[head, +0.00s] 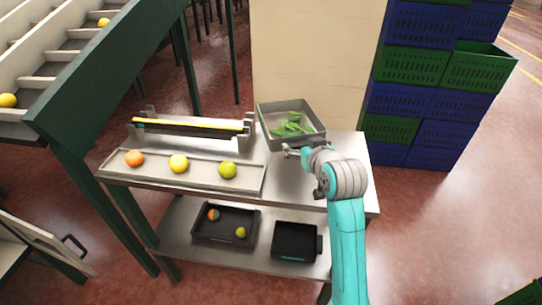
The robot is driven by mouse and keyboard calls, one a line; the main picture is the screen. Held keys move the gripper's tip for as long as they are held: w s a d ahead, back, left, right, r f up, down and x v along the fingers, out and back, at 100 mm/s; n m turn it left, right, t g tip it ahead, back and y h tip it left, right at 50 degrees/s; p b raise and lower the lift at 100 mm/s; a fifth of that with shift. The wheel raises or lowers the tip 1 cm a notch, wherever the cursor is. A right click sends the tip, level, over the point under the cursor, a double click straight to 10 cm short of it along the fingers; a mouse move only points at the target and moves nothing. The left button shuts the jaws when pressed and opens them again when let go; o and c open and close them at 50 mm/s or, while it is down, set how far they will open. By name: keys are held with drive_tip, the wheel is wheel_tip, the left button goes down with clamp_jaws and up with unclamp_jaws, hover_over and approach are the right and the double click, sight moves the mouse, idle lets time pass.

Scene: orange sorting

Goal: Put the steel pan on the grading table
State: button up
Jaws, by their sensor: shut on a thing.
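The steel pan (283,107) is a grey, square, shallow tray with green leaves (288,125) lying in it. It is at the back of the grading table (290,182), right of the middle. My gripper (289,151) is shut on the pan at its near side, and my arm reaches in from the right front. The pan overlaps the table's back edge in the picture. I cannot tell whether its underside touches the tabletop or is held just above it.
A long tray with an orange (134,158), a yellow fruit (178,163) and a green fruit (227,170) fills the table's left front. A slotted rack (190,128) stands behind it. A dark tray (225,225) and black box (296,241) sit on the lower shelf. Stacked crates (412,65) stand right.

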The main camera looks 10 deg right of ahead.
sight(300, 181)
drive_tip(key=shift+f, duration=4.8)
drive_tip(key=o, duration=1.2)
drive_tip(key=shift+f, duration=0.15)
drive_tip(key=shift+c, duration=0.2)
drive_tip(key=shift+o, duration=0.2)
drive_tip(key=shift+s, duration=0.1)
drive_tip(key=v, duration=1.2)
